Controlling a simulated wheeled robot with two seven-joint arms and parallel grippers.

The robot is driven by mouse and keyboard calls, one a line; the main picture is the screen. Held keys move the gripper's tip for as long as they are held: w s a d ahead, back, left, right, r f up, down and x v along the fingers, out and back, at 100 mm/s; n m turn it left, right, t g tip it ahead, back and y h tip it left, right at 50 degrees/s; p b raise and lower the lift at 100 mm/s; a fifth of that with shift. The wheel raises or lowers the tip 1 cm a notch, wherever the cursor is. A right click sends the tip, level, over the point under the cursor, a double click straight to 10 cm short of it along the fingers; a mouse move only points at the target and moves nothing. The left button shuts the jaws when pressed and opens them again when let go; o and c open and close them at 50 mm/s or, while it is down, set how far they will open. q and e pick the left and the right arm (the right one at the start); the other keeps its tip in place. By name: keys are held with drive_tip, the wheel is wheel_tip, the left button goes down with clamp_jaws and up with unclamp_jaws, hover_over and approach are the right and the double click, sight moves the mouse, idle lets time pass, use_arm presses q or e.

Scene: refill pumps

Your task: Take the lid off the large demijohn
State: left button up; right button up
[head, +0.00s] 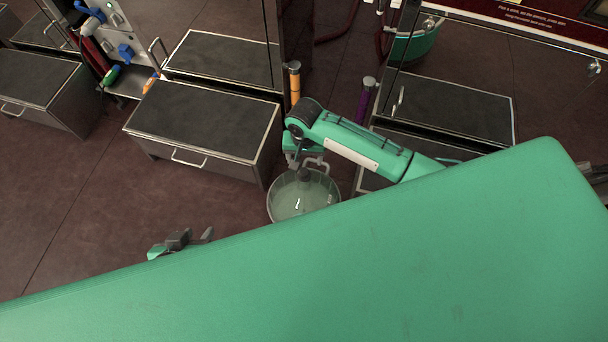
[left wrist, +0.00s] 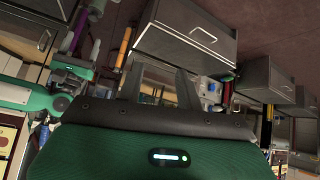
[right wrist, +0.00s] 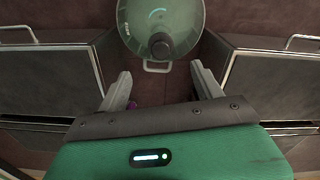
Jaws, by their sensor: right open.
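The large demijohn (head: 285,207) is a round, translucent greenish vessel on the floor, below my right arm's end. Its dark lid (right wrist: 161,46) sits in the neck at the centre of the vessel in the right wrist view, where the demijohn (right wrist: 190,20) fills the top middle. My right gripper (right wrist: 162,80) is open and empty, with its fingers apart and the lid just beyond and between their tips in the picture. In the head view the right gripper (head: 305,165) is over the vessel and partly hidden. My left gripper (head: 193,236) is open and empty, off to the left.
A low grey cabinet (head: 205,122) stands left of the demijohn, and another cabinet (head: 450,108) stands to the right. An orange pump (head: 295,85) and a purple pump (head: 365,100) are behind. Floor is clear at left.

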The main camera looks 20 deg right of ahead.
sight(304, 172)
wheel_tip(304, 172, down, 5)
drive_tip(key=shift+f+b, duration=0.1)
drive_tip(key=shift+b, duration=0.55)
drive_tip(key=shift+a+f+b, duration=0.1)
drive_tip(key=shift+f+b, duration=0.6)
drive_tip(key=shift+f, duration=0.9)
use_arm(q)
drive_tip(key=w+d+t+h+b, duration=0.1)
drive_tip(key=w+d+t+h, duration=0.1)
drive_tip(key=d+t, duration=0.3)
drive_tip(key=shift+d+r+t+h, duration=0.35)
drive_tip(key=shift+d+h, duration=0.35)
drive_tip(key=shift+d, duration=0.3)
use_arm(e)
drive_tip(key=shift+f, duration=1.4)
use_arm(q)
drive_tip(key=shift+r, duration=0.1)
use_arm(e)
drive_tip(key=shift+c, duration=0.5)
drive_tip(key=c, duration=1)
